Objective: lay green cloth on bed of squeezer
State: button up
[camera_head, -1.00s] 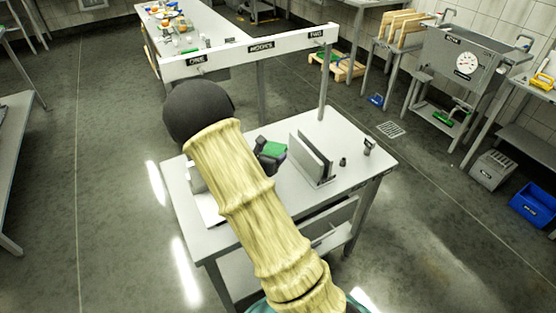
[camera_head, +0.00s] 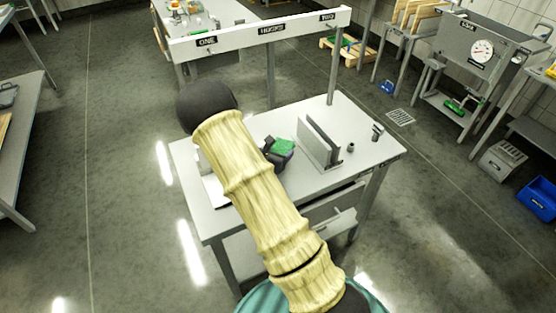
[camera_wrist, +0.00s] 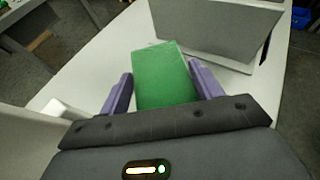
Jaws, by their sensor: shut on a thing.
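The green cloth (camera_wrist: 162,77) shows as a flat green rectangle between the two purple fingers of my gripper (camera_wrist: 160,85) in the wrist view. My gripper is shut on it, over the white table (camera_head: 350,120). In the head view the green cloth (camera_head: 284,146) shows just right of my forearm, beside the dark gripper (camera_head: 276,154). Two upright grey plates (camera_head: 320,143) stand on the table to the right of the cloth; I cannot tell whether they are the squeezer. A white object (camera_head: 213,187) on the table's left is mostly hidden behind my arm.
Small metal pieces (camera_head: 377,131) stand at the table's right. A grey machine with a round gauge (camera_head: 470,50) stands farther right. The table's right front is clear.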

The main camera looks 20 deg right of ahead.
jog(key=shift+f, duration=2.05)
jog(key=shift+f, duration=0.2)
jog(key=o, duration=1.3)
jog(key=shift+r, duration=0.1)
jog(key=shift+s+a+r, duration=0.1)
jog(key=shift+a+r, duration=0.05)
jog(key=shift+r, duration=0.05)
jog(key=b+v, duration=0.1)
jog(key=v, duration=1)
jog(key=shift+s+a+r, duration=0.1)
jog(key=shift+s+a, duration=0.1)
jog(key=shift+s, duration=0.1)
